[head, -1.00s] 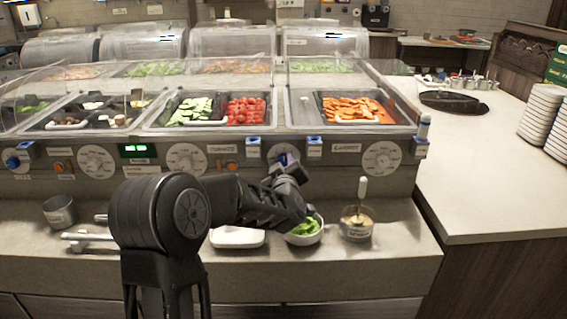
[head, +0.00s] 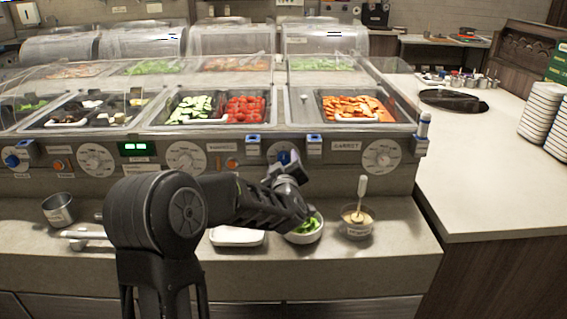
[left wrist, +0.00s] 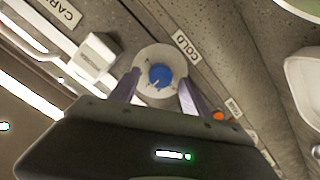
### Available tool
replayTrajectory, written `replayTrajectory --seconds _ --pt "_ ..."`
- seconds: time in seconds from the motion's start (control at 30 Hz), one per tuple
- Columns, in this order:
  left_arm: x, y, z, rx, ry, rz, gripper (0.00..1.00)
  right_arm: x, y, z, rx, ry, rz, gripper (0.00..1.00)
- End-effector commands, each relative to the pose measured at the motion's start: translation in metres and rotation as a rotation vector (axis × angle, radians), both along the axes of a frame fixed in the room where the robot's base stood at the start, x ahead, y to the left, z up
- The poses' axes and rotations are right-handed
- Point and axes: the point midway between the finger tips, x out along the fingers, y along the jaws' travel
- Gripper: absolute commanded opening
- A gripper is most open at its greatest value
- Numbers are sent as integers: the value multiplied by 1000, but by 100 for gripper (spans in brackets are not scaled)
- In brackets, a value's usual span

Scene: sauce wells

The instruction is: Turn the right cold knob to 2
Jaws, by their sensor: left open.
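The right cold knob (head: 284,156) is blue and sits on a round white dial on the counter's front panel. In the left wrist view the blue knob (left wrist: 160,75) shows beside a "COLD" label (left wrist: 187,49). The dial marks are too small to read, so its setting cannot be told. My left gripper (head: 285,170) is in front of the dial, partly covering it. In the left wrist view the fingers of my left gripper (left wrist: 158,92) are open, one to each side of the knob, with visible gaps. My right gripper is out of view.
Another blue knob (head: 12,161) is at the panel's far left. Blue-topped white brackets (head: 314,146) flank the dial closely. A bowl of greens (head: 305,230), a sauce cup with a spoon (head: 357,222) and a white dish (head: 237,236) stand on the ledge below.

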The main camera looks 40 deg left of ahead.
Motion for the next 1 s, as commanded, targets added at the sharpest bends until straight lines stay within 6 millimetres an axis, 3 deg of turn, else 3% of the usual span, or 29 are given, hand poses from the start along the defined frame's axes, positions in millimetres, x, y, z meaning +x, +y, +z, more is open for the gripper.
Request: replayTrajectory --seconds 0.43,1.0 --pt "-51 -39 6 -2 1 -1 55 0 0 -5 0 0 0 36" --pt "-55 -42 6 -1 1 -1 55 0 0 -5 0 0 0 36"
